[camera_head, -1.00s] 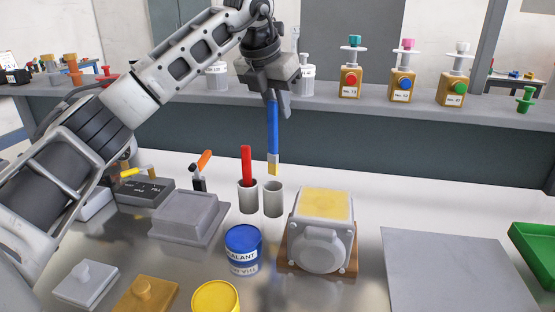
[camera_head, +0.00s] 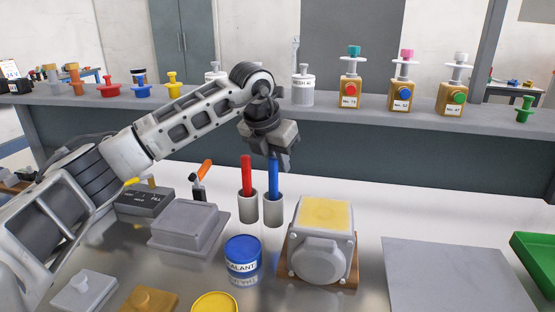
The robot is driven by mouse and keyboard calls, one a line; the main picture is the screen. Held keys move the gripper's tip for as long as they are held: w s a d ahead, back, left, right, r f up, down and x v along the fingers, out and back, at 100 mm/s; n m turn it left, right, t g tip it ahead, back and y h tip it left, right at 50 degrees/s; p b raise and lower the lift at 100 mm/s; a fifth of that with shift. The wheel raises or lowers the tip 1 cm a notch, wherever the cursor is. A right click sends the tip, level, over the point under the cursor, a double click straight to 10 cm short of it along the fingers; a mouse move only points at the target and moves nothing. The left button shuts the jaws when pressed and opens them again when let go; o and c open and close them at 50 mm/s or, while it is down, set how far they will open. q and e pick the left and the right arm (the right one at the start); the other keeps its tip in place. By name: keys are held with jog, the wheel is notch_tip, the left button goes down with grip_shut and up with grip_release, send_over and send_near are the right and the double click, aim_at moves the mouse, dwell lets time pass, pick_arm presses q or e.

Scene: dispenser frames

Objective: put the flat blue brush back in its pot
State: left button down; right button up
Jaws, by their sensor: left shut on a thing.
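The flat blue brush (camera_head: 273,179) stands upright with its lower part inside the right-hand grey pot (camera_head: 274,211). Its bristle end is hidden in the pot. My left gripper (camera_head: 276,160) is above the pot, shut on the upper end of the blue brush. A red brush (camera_head: 247,177) stands in the left-hand grey pot (camera_head: 247,209), close beside the first pot. My right gripper does not show.
A blue sealant tin (camera_head: 243,262) stands in front of the pots. A grey machine with a yellow top (camera_head: 324,228) is to their right. A grey lidded box (camera_head: 187,227) is to the left. A grey mat (camera_head: 450,275) lies clear at right.

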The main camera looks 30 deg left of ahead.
pick_arm(q)
jog(key=c, duration=1.3)
grip_release()
jog(key=shift+r, duration=0.1)
jog(key=v, duration=1.2)
